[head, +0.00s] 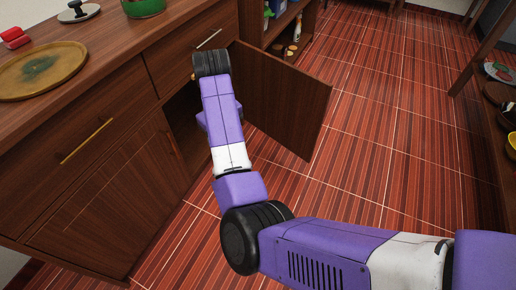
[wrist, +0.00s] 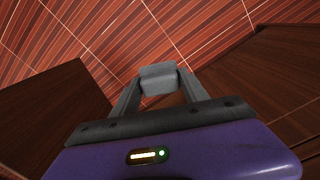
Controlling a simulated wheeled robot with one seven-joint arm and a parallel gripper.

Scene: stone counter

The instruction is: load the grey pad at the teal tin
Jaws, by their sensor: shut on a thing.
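My gripper (wrist: 158,92) shows in the wrist view, its two grey fingers closing in on a small grey block (wrist: 158,78) between the tips. I cannot tell whether this block is the grey pad. In the head view my arm reaches down to the cabinet front and hides my gripper. A round green container (head: 143,8) stands on the counter at the top edge, partly cut off; I cannot tell whether it is the teal tin. A pale grey flat piece (head: 88,15) with a dark knob-like thing lies to its left.
A cabinet door (head: 285,95) stands open beside my arm; dark wood panels flank my gripper in the wrist view. A round tan tray (head: 15,85) and a red item (head: 14,38) are on the counter (head: 95,50). Shelves stand at right; the tiled floor (head: 390,110) between is clear.

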